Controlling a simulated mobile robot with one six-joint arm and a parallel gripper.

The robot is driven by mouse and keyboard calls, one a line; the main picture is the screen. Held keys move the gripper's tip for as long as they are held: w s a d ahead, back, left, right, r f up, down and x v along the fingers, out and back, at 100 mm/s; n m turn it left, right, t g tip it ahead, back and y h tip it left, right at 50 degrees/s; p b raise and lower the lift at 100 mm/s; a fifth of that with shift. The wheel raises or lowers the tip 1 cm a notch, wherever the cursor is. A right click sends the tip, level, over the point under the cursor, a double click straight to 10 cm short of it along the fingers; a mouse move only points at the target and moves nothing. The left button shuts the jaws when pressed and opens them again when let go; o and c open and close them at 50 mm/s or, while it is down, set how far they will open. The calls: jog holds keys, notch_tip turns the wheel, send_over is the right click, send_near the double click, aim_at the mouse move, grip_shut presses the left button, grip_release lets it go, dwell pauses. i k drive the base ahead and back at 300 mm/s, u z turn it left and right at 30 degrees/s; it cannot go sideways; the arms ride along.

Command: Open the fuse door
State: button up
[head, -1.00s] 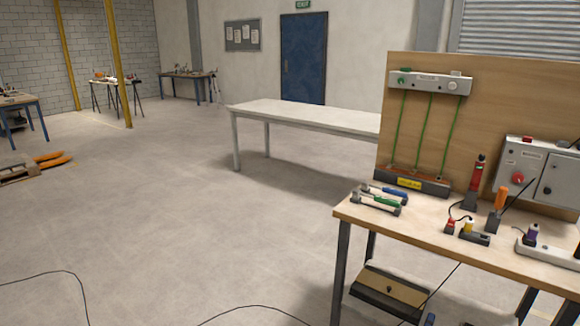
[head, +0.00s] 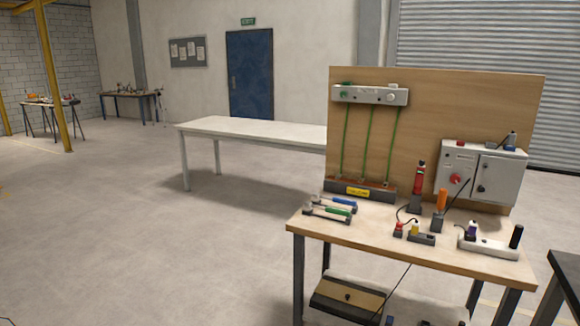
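A light grey electrical box (head: 455,172) is mounted low on the right side of the wooden backboard, behind the workbench. My gripper is not in view.
A dark table (head: 565,268) stands at the right edge. Open floor (head: 130,240) lies left.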

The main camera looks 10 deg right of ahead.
aim_at(501, 182)
jog(key=u, duration=1.8)
jog(key=k, duration=0.1)
jog(key=z, duration=3.15)
